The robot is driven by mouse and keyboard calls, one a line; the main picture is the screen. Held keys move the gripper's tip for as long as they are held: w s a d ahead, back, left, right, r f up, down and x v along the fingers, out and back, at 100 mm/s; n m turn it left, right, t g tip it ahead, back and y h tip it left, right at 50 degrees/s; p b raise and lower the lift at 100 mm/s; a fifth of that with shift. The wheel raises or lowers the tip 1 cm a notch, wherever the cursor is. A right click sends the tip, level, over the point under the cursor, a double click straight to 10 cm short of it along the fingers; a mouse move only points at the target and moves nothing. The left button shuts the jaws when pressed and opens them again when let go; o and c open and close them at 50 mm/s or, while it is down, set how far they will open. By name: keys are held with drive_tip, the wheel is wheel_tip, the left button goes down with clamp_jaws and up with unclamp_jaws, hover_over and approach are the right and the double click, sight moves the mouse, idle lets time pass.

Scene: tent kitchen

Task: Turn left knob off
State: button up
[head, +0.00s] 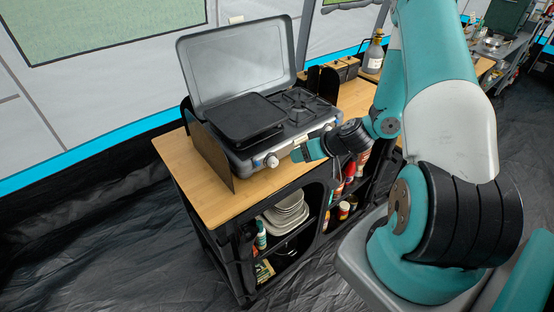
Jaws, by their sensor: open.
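The two-burner camping stove (247,153) stands on the wooden counter with its grey lid (236,58) raised. The left knob (271,161) is a pale round knob on the stove's front face. Its exact turn angle is too small to read. My gripper (296,154) is open and empty, just right of the left knob and in front of the stove's front panel. A small gap shows between them, though I cannot tell the depth. My gripper and wrist cover part of the front panel to the right.
A black griddle plate (244,117) covers the left burner; the right burner has a bare grate (302,105). A wooden counter (190,172) has free room left of the stove. Shelves below hold plates (287,213) and bottles. A soap bottle (374,54) stands at the back right.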

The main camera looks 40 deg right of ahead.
sight(276, 163)
drive_tip(key=p+x, duration=0.3)
drive_tip(key=x, duration=0.9)
drive_tip(key=shift+r, duration=0.1)
drive_tip(key=c, duration=0.6)
